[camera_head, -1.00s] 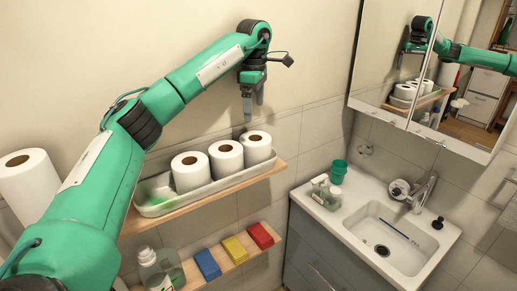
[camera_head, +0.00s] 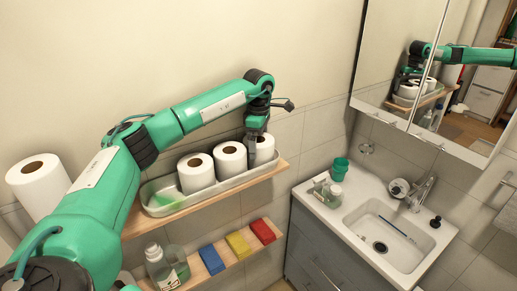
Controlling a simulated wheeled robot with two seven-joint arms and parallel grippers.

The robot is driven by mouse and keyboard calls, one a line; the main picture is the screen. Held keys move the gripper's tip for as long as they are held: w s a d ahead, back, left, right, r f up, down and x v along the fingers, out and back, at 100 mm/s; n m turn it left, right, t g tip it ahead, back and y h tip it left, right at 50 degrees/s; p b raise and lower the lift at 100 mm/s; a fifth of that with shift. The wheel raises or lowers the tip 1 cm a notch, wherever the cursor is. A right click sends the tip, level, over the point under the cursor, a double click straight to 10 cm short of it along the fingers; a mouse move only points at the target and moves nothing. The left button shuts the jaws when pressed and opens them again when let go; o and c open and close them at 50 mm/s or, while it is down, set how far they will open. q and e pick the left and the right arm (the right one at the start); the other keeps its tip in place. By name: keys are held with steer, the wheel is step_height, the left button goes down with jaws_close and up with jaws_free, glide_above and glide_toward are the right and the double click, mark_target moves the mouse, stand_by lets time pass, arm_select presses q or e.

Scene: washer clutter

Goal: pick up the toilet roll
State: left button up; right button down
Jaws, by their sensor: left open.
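Toilet rolls stand upright in a pale tray (camera_head: 152,190) on the upper wooden shelf: a left one (camera_head: 197,176), a middle one (camera_head: 230,163) and a right one (camera_head: 266,149). Another, larger-looking roll (camera_head: 40,188) stands apart at the far left, partly behind my left arm. My left gripper (camera_head: 252,158) is open and points down at the right-hand roll, with its fingers at the roll's left side, beside the middle roll. Part of the right-hand roll is hidden behind the gripper. Whether the fingers touch it cannot be told.
A lower shelf holds a bottle (camera_head: 160,267), a blue block (camera_head: 211,260), a yellow block (camera_head: 238,245) and a red block (camera_head: 263,232). A sink (camera_head: 390,238) with a green cup (camera_head: 340,168) is at right. A mirror cabinet (camera_head: 425,80) hangs above it. The wall is close behind the shelf.

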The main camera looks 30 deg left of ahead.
arm_select(q)
steer(key=c, duration=0.7)
